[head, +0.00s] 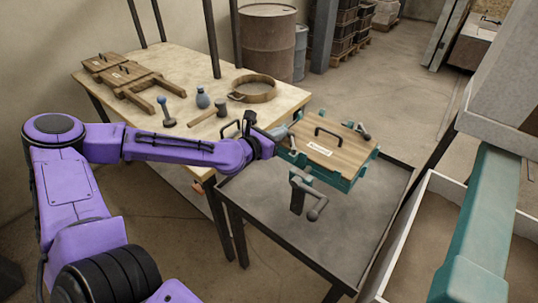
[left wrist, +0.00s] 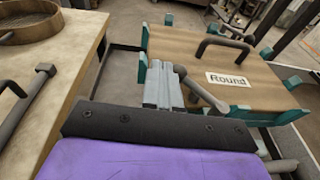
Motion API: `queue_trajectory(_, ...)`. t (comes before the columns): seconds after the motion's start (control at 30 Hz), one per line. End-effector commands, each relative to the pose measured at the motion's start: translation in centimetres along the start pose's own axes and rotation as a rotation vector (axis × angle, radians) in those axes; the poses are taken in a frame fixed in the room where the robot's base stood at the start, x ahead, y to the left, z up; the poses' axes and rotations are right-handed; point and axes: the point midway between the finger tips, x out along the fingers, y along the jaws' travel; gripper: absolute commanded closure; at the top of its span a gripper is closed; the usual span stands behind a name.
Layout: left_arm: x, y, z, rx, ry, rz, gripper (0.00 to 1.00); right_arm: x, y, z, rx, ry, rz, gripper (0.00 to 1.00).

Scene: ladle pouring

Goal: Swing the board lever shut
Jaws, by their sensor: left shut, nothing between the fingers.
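The wooden board (head: 322,148), labelled "Round" in the left wrist view (left wrist: 262,82), lies flat in a teal frame (head: 335,182) and has a black handle on top. A grey lever (left wrist: 203,92) lies slanted at the board's near left edge, right beside my fingers. Another grey lever (head: 360,131) is at the board's far edge. My left gripper (head: 288,133) is at the board's left edge; its fingers (left wrist: 158,85) are shut and empty. I cannot tell whether they touch the near lever. My right gripper is not in view.
A grey crank (head: 312,208) sticks out below the frame, above a dark tray table (head: 270,220). The wooden table (head: 190,65) at left holds a round sieve (head: 255,90), mallet, bottle and patterns. A teal beam (head: 485,220) and sand bin (head: 415,240) stand at right.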

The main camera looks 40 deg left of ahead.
Motion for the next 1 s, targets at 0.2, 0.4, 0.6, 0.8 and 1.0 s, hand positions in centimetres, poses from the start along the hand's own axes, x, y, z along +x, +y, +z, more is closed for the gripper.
queue_trajectory(0.2,1.6,-0.2,-0.9,0.039,-0.005,-0.196,1.00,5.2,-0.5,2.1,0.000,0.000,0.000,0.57)
queue_trajectory(0.4,2.6,-0.9,-0.7,0.071,-0.001,-0.369,1.00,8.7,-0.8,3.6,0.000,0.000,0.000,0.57)
queue_trajectory(0.6,3.2,-1.5,0.0,0.102,0.000,-0.507,1.00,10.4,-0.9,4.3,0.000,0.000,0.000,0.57)
queue_trajectory(0.8,3.5,-2.1,0.5,0.107,-0.001,-0.531,1.00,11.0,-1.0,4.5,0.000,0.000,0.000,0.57)
queue_trajectory(1.0,3.7,-2.3,0.7,0.105,0.000,-0.530,1.00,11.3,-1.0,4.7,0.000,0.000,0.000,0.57)
